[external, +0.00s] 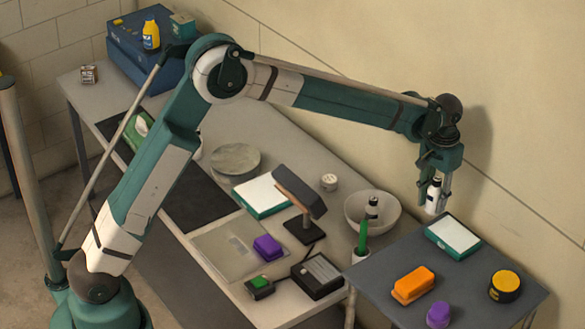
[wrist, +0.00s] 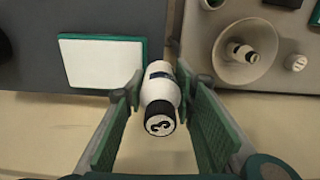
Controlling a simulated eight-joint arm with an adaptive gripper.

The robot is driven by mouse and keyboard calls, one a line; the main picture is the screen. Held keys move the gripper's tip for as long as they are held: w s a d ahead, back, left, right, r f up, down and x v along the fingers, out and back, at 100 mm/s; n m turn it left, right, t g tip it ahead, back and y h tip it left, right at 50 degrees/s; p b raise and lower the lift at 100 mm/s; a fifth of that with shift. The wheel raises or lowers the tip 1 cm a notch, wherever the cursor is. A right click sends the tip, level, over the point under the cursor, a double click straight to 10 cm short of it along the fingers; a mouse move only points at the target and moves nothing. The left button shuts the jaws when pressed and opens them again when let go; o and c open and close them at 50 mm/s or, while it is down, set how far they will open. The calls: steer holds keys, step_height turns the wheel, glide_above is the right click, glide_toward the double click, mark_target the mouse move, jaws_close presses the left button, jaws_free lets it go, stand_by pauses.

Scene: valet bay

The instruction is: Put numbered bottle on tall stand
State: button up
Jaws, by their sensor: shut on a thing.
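The numbered bottle (external: 433,195) is white with a dark band and a black cap. In the wrist view the bottle (wrist: 160,90) shows a 3 on its cap. My gripper (external: 437,203) is shut on it and holds it in the air, near the wall. In the wrist view my gripper (wrist: 158,78) has one finger on each side of the bottle. A dark grey table (external: 460,285) at the lower right may be the tall stand; I cannot tell for sure. The bottle is above and behind its back edge.
The dark table carries a white-and-green pad (external: 452,236), an orange block (external: 413,285), a purple block (external: 438,314) and a yellow-and-black roll (external: 504,286). A pale bowl (external: 390,222) with another black-capped bottle (external: 371,207) stands left of it. A lamp-like dark stand (external: 300,195) is further left.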

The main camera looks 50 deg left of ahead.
steer(key=s+d+r+m, duration=0.2)
steer(key=s+d, duration=0.1)
steer(key=d, duration=0.5)
steer(key=s+d+r+m+p, duration=0.1)
steer(key=s+d+r+m, duration=0.1)
steer(key=d, duration=0.7)
steer(key=s+d+r+m, duration=0.1)
steer(key=s+d+m, duration=0.1)
steer(key=s+d, duration=0.3)
steer(key=d, duration=0.3)
steer(key=shift+d+r+p, duration=0.25)
steer(key=shift+r+p, duration=0.1)
steer(key=shift+r, duration=0.05)
glide_above(466, 289)
steer(key=shift+f+p, duration=0.45)
steer(key=shift+f, duration=2.7)
steer(key=shift+f+p, duration=0.35)
steer(key=shift+f, duration=1.5)
steer(key=shift+f, duration=0.15)
